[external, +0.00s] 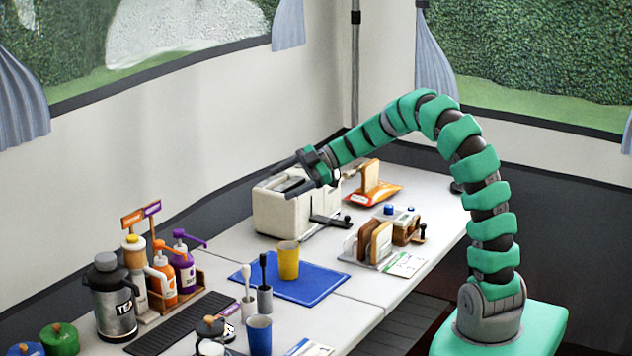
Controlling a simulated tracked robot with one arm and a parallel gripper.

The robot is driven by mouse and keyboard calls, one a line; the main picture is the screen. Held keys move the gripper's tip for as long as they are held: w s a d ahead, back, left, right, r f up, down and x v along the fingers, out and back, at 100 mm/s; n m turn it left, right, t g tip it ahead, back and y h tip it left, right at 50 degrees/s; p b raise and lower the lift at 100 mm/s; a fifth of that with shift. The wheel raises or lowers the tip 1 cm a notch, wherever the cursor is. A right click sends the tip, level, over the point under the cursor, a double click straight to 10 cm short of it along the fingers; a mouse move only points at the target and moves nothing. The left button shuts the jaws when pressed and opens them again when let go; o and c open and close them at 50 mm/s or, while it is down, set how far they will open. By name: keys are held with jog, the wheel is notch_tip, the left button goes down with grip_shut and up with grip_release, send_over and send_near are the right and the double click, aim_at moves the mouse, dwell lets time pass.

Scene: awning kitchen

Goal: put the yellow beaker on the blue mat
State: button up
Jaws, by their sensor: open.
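The yellow beaker (288,260) stands upright on the blue mat (318,285), towards the mat's back edge. My gripper (279,182) is open and empty. It is raised above the white toaster, behind the beaker and well apart from it. Its two dark fingers point to the left in the picture.
The white toaster (270,212) stands behind the mat. A toast rack (374,243) is to its right. A grey cup with a brush (264,298) and a blue cup (259,335) are in front. Sauce bottles (183,265) and a tea flask (112,300) stand at left.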

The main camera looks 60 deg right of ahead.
jog(key=w+d+r+m+t+h, duration=0.1)
jog(key=w+r+t+h, duration=0.2)
jog(key=r, duration=0.8)
jog(key=w+d+r+m+t+h, duration=0.1)
jog(key=w+r+m+t+h, duration=0.3)
jog(key=r, duration=0.7)
jog(key=s+d+r+m+t+h, duration=0.1)
jog(key=s+r+m+t+h, duration=0.15)
jog(key=r, duration=0.45)
jog(key=s+d+r+m+t+h, duration=0.2)
jog(key=s+r, duration=0.2)
jog(key=r, duration=0.4)
jog(key=s+r+m+g+h, duration=0.1)
jog(key=s+r+m+h, duration=0.2)
jog(key=s+m, duration=0.15)
jog(key=s+a+f+m+g+y, duration=0.1)
jog(key=s+a+g+y, duration=0.2)
jog(key=s+a, duration=0.5)
jog(key=s, duration=0.4)
jog(key=shift+a+f+m+y, duration=0.15)
jog(key=shift+f+m+y, duration=0.15)
jog(key=shift+m+y, duration=0.1)
jog(key=shift+s+g, duration=0.1)
jog(key=shift+g, duration=0.15)
notch_tip(320, 180, up, 6)
jog(key=p, duration=0.5)
jog(key=shift+f, duration=0.25)
